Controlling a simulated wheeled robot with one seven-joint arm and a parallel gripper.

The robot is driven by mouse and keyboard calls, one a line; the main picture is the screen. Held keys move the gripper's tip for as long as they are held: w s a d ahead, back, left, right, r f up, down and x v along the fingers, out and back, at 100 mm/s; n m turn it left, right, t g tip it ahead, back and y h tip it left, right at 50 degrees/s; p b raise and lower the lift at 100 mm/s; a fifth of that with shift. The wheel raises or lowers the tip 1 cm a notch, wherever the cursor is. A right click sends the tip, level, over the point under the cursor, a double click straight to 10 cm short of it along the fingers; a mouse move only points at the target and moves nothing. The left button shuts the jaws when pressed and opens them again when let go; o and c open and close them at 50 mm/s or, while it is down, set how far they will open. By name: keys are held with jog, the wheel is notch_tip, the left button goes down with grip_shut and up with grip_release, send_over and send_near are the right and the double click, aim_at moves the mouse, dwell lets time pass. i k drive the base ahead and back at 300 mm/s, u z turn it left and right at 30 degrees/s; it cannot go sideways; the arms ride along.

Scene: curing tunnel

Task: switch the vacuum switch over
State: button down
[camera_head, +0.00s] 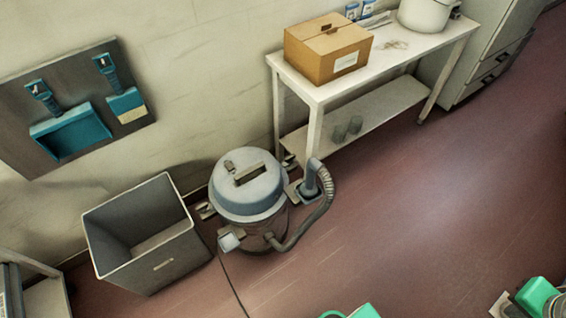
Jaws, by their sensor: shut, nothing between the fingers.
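The vacuum (249,200) stands upright on the floor near the wall, with a blue-grey lid and a metal drum. On the lid are a dark handle (250,174) and a small raised part (229,166) at its back left. This small part may be the switch, but it is too small to tell its position. A ribbed hose (318,208) curves around the vacuum's right side. No fingertips of my gripper can be made out. Green parts at the bottom edge are cut off, and I cannot tell what they are.
An open grey bin (150,245) stands close to the vacuum's left. A white table (375,75) with a cardboard box (328,48) stands behind it to the right. A dark cable (233,285) runs along the floor in front. The red floor (430,190) to the right is clear.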

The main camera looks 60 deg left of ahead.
aim_at(229, 165)
jog(key=u, duration=0.05)
jog(key=k, duration=0.05)
jog(key=u, duration=2.4)
